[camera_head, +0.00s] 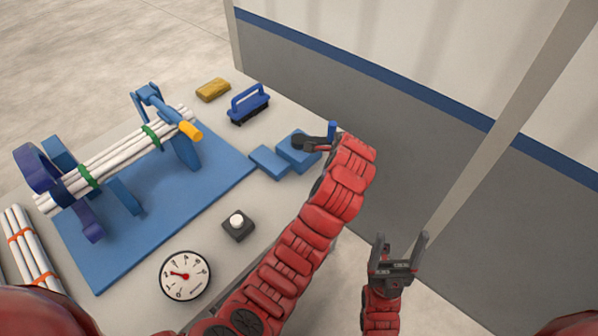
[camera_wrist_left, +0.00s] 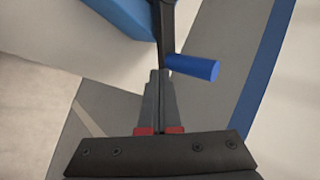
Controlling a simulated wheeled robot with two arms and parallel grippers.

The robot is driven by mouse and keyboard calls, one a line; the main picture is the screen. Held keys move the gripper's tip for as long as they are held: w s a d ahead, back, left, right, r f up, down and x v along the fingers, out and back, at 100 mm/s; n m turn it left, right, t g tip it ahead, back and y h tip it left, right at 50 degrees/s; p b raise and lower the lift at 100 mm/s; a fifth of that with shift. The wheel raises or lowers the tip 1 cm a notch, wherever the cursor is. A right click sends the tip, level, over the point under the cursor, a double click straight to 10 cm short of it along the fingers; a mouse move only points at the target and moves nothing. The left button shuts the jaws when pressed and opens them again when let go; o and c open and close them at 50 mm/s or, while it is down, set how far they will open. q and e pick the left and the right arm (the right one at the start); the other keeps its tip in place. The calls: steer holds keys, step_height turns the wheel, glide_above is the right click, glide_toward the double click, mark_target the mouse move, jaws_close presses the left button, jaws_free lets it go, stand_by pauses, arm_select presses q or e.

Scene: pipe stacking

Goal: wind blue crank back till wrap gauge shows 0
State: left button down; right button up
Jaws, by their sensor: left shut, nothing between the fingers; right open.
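The blue crank's handle (camera_head: 332,130) stands up beside a blue box (camera_head: 297,153) at the table's right edge. In the left wrist view, the blue handle (camera_wrist_left: 195,67) sticks out rightward from a dark crank arm (camera_wrist_left: 166,28). My left gripper (camera_wrist_left: 160,74) is shut and empty, its tips at the crank arm's end just left of the handle; I cannot tell whether they touch. In the head view my own arm partly hides it. My right gripper (camera_head: 398,252) is open and empty, off the table.
A blue stand (camera_head: 182,150) holds a bundle of white pipes (camera_head: 110,160) with green bands. Several orange-banded pipes (camera_head: 28,250) lie at left. A black button box (camera_head: 238,226), a blue brush (camera_head: 248,104) and a yellow sponge (camera_head: 213,90) are on the table. A wall (camera_head: 350,110) stands behind.

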arm_select(q)
steer(key=w+n+y+b, duration=0.1)
steer(key=w+n, duration=0.1)
steer(key=n+y+b, duration=0.1)
steer(key=shift+w+d+f+g+y+b, duration=0.15)
steer(key=shift+w+f+g+y+b, duration=0.15)
steer(key=shift+w, duration=0.1)
steer(key=shift+w+r+n+g+y+b, duration=0.1)
steer(key=shift+w+n+g+y+b, duration=0.2)
steer(key=shift+w+n+y+b, duration=0.45)
steer(key=shift+w+a, duration=0.3)
steer(key=shift+w, duration=0.4)
steer(key=shift+w+a, duration=0.25)
steer(key=shift+w, duration=0.45)
steer(key=shift+d, duration=0.15)
